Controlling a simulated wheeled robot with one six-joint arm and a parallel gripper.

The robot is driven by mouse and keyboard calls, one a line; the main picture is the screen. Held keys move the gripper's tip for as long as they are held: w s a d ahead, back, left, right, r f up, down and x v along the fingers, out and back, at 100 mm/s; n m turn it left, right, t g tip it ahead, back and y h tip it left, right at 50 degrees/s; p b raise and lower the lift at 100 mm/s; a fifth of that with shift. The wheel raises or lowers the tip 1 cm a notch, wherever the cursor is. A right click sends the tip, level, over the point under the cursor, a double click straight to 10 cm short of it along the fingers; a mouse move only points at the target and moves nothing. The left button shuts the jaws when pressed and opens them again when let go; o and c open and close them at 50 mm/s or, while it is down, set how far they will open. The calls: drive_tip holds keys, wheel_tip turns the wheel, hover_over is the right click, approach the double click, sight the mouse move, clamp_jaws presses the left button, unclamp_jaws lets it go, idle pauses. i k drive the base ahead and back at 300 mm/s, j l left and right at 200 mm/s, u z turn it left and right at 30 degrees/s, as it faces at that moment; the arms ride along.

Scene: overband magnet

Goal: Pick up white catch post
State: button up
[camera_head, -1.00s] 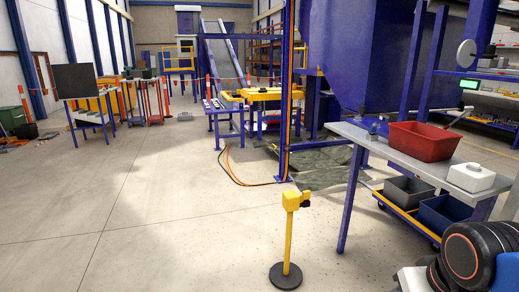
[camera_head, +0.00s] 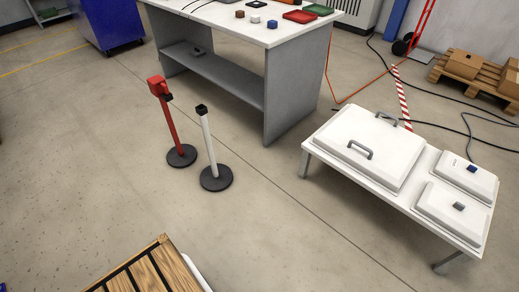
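The white catch post (camera_head: 209,142) stands upright on the floor, with a black top and a round dark base (camera_head: 216,178). It is left of the middle of the head view, close to the right of a red post (camera_head: 167,120). The red post has a red head and its own round dark base, and the two posts look apart. My gripper is not in view.
A grey and white workbench (camera_head: 257,80) with small coloured parts on top stands behind the posts. A low white table (camera_head: 352,185) with handled lids is at right. A wooden slatted top (camera_head: 150,272) is at the bottom edge. Floor at left is open.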

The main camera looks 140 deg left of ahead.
sight(216, 177)
drive_tip(key=k+u, duration=0.1)
drive_tip(key=u, duration=4.55)
